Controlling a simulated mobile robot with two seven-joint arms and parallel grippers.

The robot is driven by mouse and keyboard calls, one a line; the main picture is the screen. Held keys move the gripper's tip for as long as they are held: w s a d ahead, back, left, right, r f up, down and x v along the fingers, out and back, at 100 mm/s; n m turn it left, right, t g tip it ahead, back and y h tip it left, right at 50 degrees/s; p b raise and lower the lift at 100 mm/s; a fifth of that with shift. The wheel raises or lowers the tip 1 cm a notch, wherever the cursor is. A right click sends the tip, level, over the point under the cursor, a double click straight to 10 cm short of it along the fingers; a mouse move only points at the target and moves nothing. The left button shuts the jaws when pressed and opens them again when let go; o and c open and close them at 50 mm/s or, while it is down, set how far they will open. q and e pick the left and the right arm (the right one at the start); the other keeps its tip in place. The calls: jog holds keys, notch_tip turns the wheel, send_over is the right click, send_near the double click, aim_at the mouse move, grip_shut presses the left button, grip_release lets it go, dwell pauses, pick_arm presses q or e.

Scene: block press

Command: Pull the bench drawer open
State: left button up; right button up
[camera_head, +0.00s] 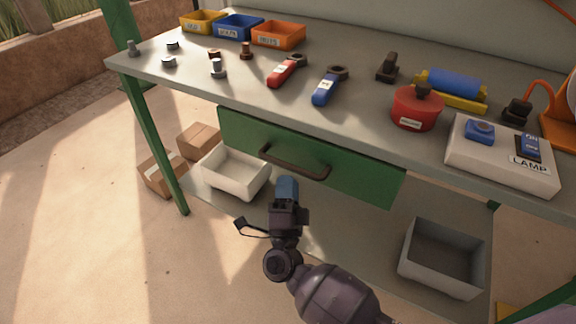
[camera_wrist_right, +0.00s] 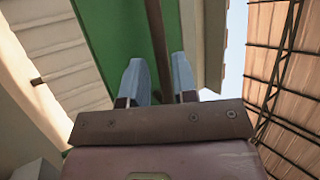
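The green drawer (camera_head: 235,133) sits under the bench top, and its front looks flush with the bench, so it appears shut. Its dark brown bar handle (camera_head: 295,162) runs along the front. My right gripper (camera_head: 287,182) is just below the handle, pointing up at the drawer front. In the right wrist view its two blue fingers (camera_wrist_right: 158,78) are apart, and the handle (camera_wrist_right: 156,35) runs in line with the gap between them. I cannot tell whether the fingers touch the handle. The green drawer front (camera_wrist_right: 108,40) shows behind the fingers. My left gripper is not in view.
The bench top (camera_head: 210,87) holds a red wrench (camera_head: 281,75), a blue wrench (camera_head: 325,88), a red pot (camera_head: 416,112) and a lamp box (camera_head: 485,165). A white bin (camera_head: 237,190) and a grey bin (camera_head: 415,275) stand on the lower shelf. A green leg (camera_head: 160,150) is at left.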

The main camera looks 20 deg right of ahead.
aim_at(289, 164)
jog(key=shift+x, duration=2.35)
jog(key=shift+c, duration=0.2)
grip_shut()
